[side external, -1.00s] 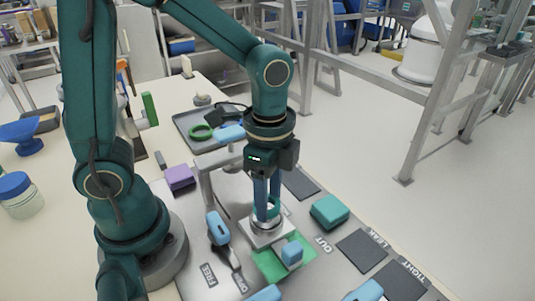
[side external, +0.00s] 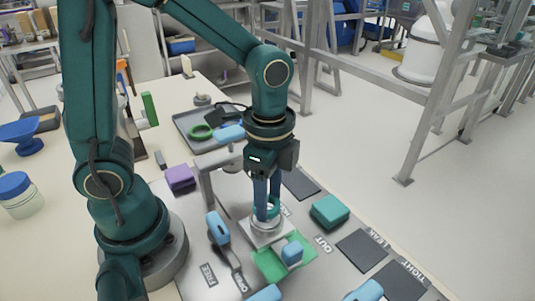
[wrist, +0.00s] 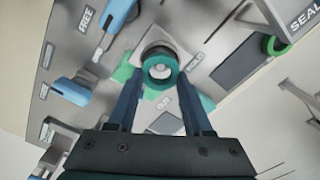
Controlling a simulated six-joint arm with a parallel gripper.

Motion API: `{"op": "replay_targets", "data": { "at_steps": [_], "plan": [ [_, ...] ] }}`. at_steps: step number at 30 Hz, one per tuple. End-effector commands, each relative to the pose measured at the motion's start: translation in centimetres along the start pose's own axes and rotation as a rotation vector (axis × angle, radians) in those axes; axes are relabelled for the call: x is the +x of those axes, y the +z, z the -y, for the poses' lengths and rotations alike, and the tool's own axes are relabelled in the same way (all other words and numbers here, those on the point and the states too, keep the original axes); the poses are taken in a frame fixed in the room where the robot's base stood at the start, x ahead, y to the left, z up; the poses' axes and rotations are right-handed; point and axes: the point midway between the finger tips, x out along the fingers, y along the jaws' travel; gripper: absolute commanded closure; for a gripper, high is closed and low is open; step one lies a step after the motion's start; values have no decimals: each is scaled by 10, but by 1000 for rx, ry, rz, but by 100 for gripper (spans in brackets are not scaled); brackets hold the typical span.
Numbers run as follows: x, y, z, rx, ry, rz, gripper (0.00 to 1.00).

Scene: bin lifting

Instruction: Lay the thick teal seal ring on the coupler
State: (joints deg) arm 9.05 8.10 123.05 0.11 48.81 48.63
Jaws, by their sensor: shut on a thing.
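The thick teal seal ring (side external: 274,208) is between the fingertips of my gripper (side external: 267,212), which is shut on it. The wrist view also shows the ring (wrist: 160,58) between the fingertips (wrist: 160,80). The coupler (side external: 266,227) is a silver round fitting on a pale square block, directly below the ring. In the wrist view the ring lies in line with the coupler and covers most of it. Whether the ring touches the coupler or hangs just above it, I cannot tell. The fingers point straight down.
A green plate (side external: 270,266) with a blue-handled part (side external: 292,253) lies beside the coupler. A teal block (side external: 329,211) stands to the right. A blue lever (side external: 218,229) and a grey post (side external: 207,188) stand to the left. A tray (side external: 188,122) holds a green ring (side external: 200,132).

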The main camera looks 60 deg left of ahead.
Motion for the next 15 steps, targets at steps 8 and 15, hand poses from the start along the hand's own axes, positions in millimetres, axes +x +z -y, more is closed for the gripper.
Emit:
{"op": "replay_targets", "data": {
  "at_steps": [8, 15],
  "plan": [
    [2, 0, 0, 0, 0, 0, 100],
    [7, 0, 0, 0, 1, 1, 100]
  ]
}}
